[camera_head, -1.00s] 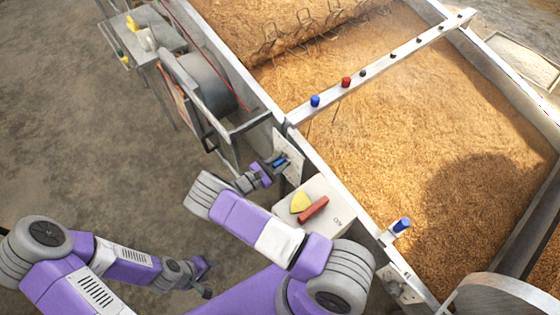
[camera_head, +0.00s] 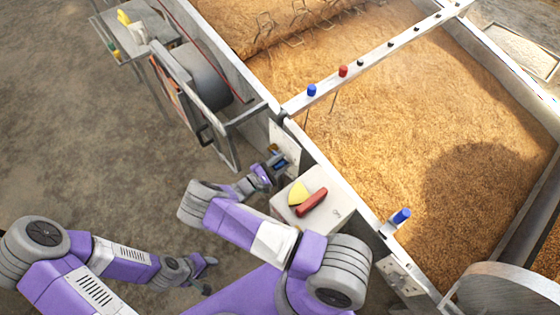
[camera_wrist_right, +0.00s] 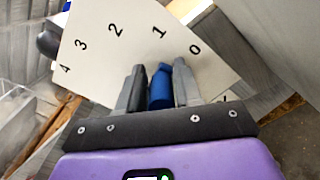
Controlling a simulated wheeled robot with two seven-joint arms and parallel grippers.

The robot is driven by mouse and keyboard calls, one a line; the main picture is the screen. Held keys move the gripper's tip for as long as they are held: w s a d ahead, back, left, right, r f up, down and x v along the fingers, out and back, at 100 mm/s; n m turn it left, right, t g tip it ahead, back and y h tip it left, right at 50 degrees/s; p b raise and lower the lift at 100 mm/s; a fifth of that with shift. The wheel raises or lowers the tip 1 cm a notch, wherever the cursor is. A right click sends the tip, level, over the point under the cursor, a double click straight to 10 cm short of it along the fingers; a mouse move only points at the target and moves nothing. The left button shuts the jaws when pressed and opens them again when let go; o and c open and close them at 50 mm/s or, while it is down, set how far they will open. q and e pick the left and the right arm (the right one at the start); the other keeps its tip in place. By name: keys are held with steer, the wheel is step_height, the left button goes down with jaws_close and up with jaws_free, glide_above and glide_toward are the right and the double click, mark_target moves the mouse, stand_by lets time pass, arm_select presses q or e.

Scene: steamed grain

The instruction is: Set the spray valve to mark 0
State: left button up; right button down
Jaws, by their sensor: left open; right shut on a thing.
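The spray valve's pale plate (camera_wrist_right: 125,45) has marks 0 to 4 in the right wrist view. It also shows on the trough's side wall in the head view (camera_head: 287,143). The valve's blue handle (camera_wrist_right: 160,90) sits between the two grey fingers of my right gripper (camera_wrist_right: 158,88), which is shut on it. The handle's end lies below marks 1 and 0; the fingers partly hide it, so I cannot tell its exact setting. My right gripper also shows at the plate in the head view (camera_head: 278,164). My left gripper (camera_head: 209,275) is open and empty, low over the floor.
A pale box (camera_head: 326,213) with a yellow piece (camera_head: 298,192) and a red handle (camera_head: 312,202) stands close to my right forearm. The grain trough's wall (camera_head: 340,185) runs beside it, with another blue knob (camera_head: 401,216). The floor (camera_head: 80,130) at left is clear.

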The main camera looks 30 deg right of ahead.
steer(key=shift+s+f+m, duration=0.25)
steer(key=shift+f+m, duration=0.05)
steer(key=shift+f, duration=0.3)
steer(key=c, duration=1)
jaws_free()
steer(key=shift+w, duration=0.15)
steer(key=shift+r, duration=0.1)
steer(key=shift+a, duration=0.1)
steer(key=shift+a+r, duration=0.1)
steer(key=shift+a, duration=0.2)
steer(key=a, duration=0.4)
steer(key=s+a, duration=0.1)
steer(key=a, duration=0.1)
steer(key=shift+a+p, duration=0.35)
steer(key=shift+p, duration=0.05)
